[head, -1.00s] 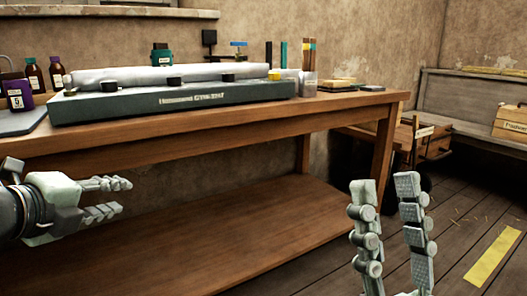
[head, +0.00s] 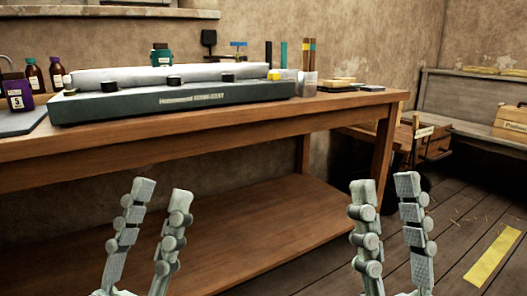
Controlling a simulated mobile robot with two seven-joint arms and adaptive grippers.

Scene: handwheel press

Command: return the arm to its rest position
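My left gripper (head: 160,190) points upward at the lower left of the head view, in front of the workbench. Its two fingers stand apart with nothing between them. My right gripper (head: 387,186) points upward at the lower right, also with its fingers apart and empty. Both grippers are clear of the bench and of the things on it. The lower ends of both grippers are partly cut off by the bottom edge of the view.
A wooden workbench (head: 240,129) with a lower shelf (head: 270,215) stands ahead. On it are a grey-green machine base (head: 130,105) with a pale roller (head: 200,73), and several bottles. A wooden crate (head: 436,141) stands to the right.

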